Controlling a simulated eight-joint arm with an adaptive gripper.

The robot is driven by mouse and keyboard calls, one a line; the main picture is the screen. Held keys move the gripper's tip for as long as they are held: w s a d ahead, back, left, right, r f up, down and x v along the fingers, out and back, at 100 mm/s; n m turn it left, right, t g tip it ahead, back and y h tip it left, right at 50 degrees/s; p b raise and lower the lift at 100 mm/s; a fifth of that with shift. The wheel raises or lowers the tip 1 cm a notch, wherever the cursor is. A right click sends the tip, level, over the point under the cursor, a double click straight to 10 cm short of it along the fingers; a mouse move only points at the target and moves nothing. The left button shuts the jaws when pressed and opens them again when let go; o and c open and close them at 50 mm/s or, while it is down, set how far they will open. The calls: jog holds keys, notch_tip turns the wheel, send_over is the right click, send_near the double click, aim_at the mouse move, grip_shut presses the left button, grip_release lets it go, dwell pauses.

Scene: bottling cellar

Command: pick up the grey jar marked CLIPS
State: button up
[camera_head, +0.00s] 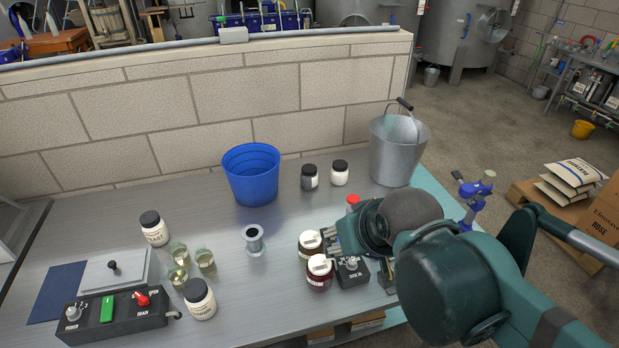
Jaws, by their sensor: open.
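A small grey jar (310,178) with a black lid stands upright at the back of the metal bench. Its label is too small to read. A white jar (340,173) with a black lid stands close on its right. My gripper (332,241) is at the right front of the bench, in front of the grey jar and apart from it. It is open, and its fingertips are partly hidden by its own body. I see nothing held in it. It is close to two dark jars with white lids, one in front of the other (320,279).
A blue bucket (252,181) stands left of the grey jar, a metal pail (396,156) right of it. A small black box (351,273) and a red-capped item (352,201) are near my gripper. A metal spool (254,239) stands mid-bench. A block wall (250,105) runs behind.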

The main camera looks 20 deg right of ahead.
jog(key=o, duration=0.3)
jog(key=shift+o, duration=0.2)
jog(key=shift+r, duration=0.1)
